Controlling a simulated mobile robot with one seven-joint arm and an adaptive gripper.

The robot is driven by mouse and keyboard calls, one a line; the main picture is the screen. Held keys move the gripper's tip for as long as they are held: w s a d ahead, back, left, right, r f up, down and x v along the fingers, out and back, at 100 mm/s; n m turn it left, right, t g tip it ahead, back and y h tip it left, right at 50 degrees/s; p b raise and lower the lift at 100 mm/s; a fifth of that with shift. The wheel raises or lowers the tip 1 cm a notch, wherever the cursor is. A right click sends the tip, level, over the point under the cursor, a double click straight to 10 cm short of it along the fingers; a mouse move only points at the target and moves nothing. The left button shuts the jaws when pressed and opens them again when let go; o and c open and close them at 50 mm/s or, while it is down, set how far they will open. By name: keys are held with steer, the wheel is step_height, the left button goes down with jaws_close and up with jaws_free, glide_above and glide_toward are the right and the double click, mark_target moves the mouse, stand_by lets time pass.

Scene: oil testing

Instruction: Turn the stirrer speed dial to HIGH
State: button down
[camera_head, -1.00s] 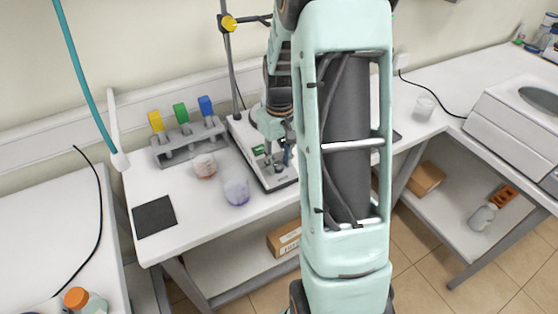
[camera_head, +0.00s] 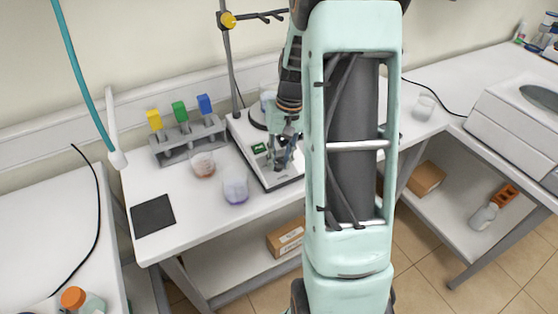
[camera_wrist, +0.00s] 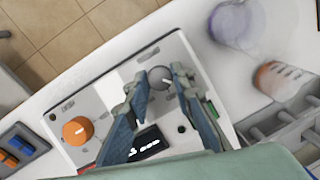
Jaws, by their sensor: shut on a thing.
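The stirrer (camera_head: 244,138) is a white unit with a dark front edge on the middle bench, partly hidden by my arm. In the wrist view its panel (camera_wrist: 110,92) shows a grey dial (camera_wrist: 160,78), an orange dial (camera_wrist: 77,130) to the left and a lit dark display (camera_wrist: 148,143) below. My gripper (camera_wrist: 156,80) is over the panel, shut on the grey dial, with one finger on each side. The dial's white mark shows, but I cannot read its setting. In the head view my gripper (camera_head: 284,158) is low over the stirrer, and the dials are hidden.
Two beakers, one brownish (camera_head: 203,166) and one purple (camera_head: 236,190), stand left of the stirrer. Behind them is a grey rack (camera_head: 188,146) with yellow, green and blue pieces. A stand with a clamp (camera_head: 229,20) rises behind. A black mat (camera_head: 153,216) lies at the left.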

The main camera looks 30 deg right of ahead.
steer(key=m+y+b, duration=0.1)
steer(key=m, duration=0.3)
steer(key=shift+d+f+t, duration=0.1)
steer(key=shift+d+t, duration=0.05)
steer(key=shift+t, duration=0.25)
steer(key=m+b, duration=0.1)
steer(key=m, duration=0.1)
steer(key=m+t+y+b, duration=0.1)
steer(key=m, duration=0.2)
steer(key=shift+s+d+m+t+b, duration=0.1)
steer(key=shift+s+m+t+b, duration=0.1)
steer(key=shift+m+t+b, duration=0.15)
steer(key=m+t+b, duration=0.1)
steer(key=m, duration=0.1)
steer(key=m+b, duration=0.1)
steer(key=m, duration=0.2)
steer(key=shift+s+f+t+y, duration=0.1)
steer(key=shift+s+t+y, duration=0.05)
steer(key=shift+t+y, duration=0.2)
steer(key=shift+s+m+t+b, duration=0.1)
steer(key=shift+m+t+b, duration=0.6)
steer(key=shift+m, duration=1.65)
steer(key=c, duration=1.7)
jaws_free()
steer(key=shift+o, duration=0.2)
